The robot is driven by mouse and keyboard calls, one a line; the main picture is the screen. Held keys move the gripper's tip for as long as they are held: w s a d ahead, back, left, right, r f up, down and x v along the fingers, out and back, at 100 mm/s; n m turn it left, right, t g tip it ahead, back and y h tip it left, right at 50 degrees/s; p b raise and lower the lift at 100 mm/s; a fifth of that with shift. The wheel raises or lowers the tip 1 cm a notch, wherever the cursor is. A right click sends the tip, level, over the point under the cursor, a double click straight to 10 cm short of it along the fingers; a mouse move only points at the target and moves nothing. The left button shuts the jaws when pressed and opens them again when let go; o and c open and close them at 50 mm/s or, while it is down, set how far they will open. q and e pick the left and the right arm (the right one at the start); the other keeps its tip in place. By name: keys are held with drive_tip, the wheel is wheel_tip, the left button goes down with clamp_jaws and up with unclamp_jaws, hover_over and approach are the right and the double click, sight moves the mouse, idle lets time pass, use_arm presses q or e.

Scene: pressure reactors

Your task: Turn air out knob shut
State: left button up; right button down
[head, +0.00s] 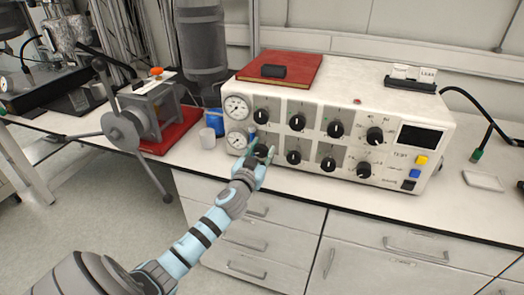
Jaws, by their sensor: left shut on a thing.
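A white control box (345,95) stands on the bench with two rows of black knobs and two round gauges at its left end. My left gripper (258,153) is at the leftmost knob of the lower row (263,151), just right of the lower gauge (237,140). Its fingers are shut around that knob and partly hide it. The knob labels are too small to read, so I cannot tell which is the air out knob. The knob above it (261,117) is free. My right gripper is not in view.
A crank device (137,118) on a red base is farther left. A red book (280,69) lies on the box. Drawers (260,235) are below the bench edge.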

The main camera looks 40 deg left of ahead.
use_arm(q)
drive_tip(key=m, duration=0.5)
drive_tip(key=shift+p, duration=0.4)
drive_tip(key=m+p, duration=0.1)
drive_tip(key=m, duration=0.4)
drive_tip(key=shift+r+m, duration=0.1)
drive_tip(key=shift+m, duration=0.3)
drive_tip(key=m+p, duration=0.1)
drive_tip(key=m, duration=0.4)
drive_tip(key=m+p, duration=0.1)
drive_tip(key=m, duration=0.4)
drive_tip(key=shift+m+p, duration=0.35)
drive_tip(key=shift+m, duration=0.05)
drive_tip(key=o, duration=1.2)
